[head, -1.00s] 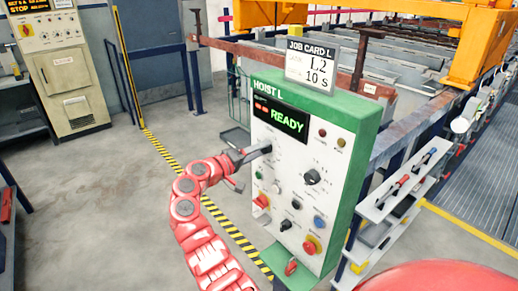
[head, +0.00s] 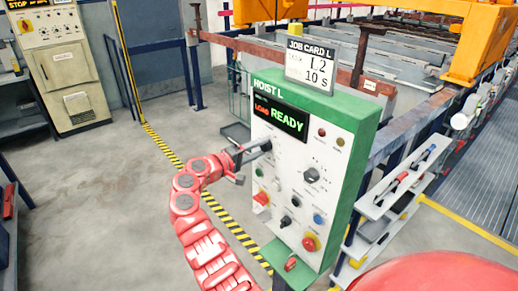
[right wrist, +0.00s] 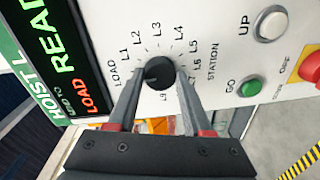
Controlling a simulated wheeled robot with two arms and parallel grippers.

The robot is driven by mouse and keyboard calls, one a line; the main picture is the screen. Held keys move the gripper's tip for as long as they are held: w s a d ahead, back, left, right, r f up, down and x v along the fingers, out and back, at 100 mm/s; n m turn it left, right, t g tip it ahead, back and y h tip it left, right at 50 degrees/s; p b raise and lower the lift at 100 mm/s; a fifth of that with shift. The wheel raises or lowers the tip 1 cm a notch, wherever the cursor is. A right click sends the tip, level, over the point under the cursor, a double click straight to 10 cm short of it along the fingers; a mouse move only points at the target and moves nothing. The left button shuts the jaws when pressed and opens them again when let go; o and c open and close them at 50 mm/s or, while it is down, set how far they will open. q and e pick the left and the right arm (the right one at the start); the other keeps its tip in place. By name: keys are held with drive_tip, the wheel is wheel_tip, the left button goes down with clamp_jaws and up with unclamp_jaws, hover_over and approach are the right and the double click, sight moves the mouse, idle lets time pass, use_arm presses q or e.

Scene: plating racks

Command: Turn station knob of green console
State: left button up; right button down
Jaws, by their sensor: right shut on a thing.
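The green console (head: 355,160) labelled HOIST L stands upright in the middle of the head view, with a white front panel. Its display (head: 279,118) reads LOAD in red and READY in green. The black station knob (right wrist: 160,72) sits in a ring of marks LOAD, L1 to L6 and more in the right wrist view. My right gripper (right wrist: 148,80) is shut on this knob, with one finger on each side. In the head view my right gripper (head: 262,147) reaches the panel below the display and hides most of the knob. My left gripper is out of view.
A job card (head: 311,63) on top of the console reads L2 and 10 S. Other knobs and buttons, such as the green GO button (right wrist: 250,87), sit close by on the panel. A tool shelf (head: 385,215) stands right of the console. Floor to the left is clear.

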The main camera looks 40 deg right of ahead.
drive_tip(key=shift+c, duration=1.6)
unclamp_jaws()
drive_tip(key=s+a+b, duration=0.2)
drive_tip(key=a+b, duration=0.4)
drive_tip(key=a, duration=1.1)
drive_tip(key=shift+a+r, duration=0.2)
drive_tip(key=shift+r, duration=0.25)
